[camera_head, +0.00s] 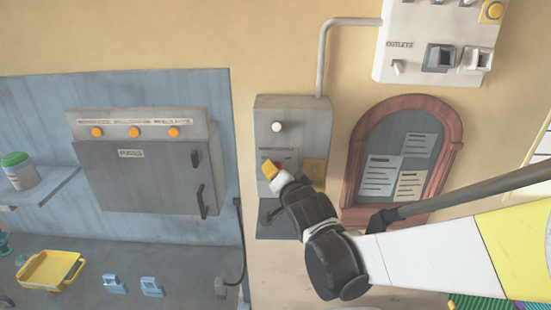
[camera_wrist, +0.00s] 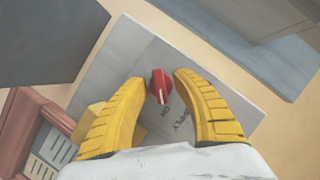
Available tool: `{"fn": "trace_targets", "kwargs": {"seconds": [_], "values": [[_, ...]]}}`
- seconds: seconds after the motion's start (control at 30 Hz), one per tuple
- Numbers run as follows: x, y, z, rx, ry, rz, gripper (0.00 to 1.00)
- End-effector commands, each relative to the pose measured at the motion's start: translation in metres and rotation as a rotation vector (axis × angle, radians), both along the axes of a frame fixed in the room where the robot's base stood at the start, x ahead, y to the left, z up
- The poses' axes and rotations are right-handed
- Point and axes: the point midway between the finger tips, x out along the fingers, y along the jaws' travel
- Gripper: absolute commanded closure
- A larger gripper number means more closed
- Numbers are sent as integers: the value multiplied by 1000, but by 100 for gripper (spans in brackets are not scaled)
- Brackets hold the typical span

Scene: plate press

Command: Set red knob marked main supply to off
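The red knob (camera_wrist: 160,84) sits on a grey panel (camera_wrist: 130,50) in the wrist view. Its white mark points toward the lettering "ON"; the word "SUPPLY" shows beside it. My gripper (camera_wrist: 159,80) is open, with one yellow finger on each side of the knob and a gap to both. In the head view my gripper (camera_head: 269,167) is in front of the grey wall box (camera_head: 300,120) and hides the red knob. I cannot tell how far the fingertips are from the panel.
A white knob (camera_head: 277,127) is higher on the grey box, and a yellow part (camera_head: 315,170) is right of my gripper. A grey press cabinet (camera_head: 140,175) hangs to the left. A red-framed notice board (camera_head: 361,150) is close on the right.

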Motion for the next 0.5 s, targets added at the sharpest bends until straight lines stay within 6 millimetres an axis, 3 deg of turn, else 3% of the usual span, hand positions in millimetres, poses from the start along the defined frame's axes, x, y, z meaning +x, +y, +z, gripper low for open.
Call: {"fn": "trace_targets", "kwargs": {"seconds": [0.1, 0.2, 0.23, 0.5], "values": [[0, 0, 0, 0, 0, 0, 67], [0, 0, 0, 0, 0, 0, 95], [0, 0, 0, 0, 0, 0, 100], [0, 0, 0, -4, 0, 0, 100]]}}
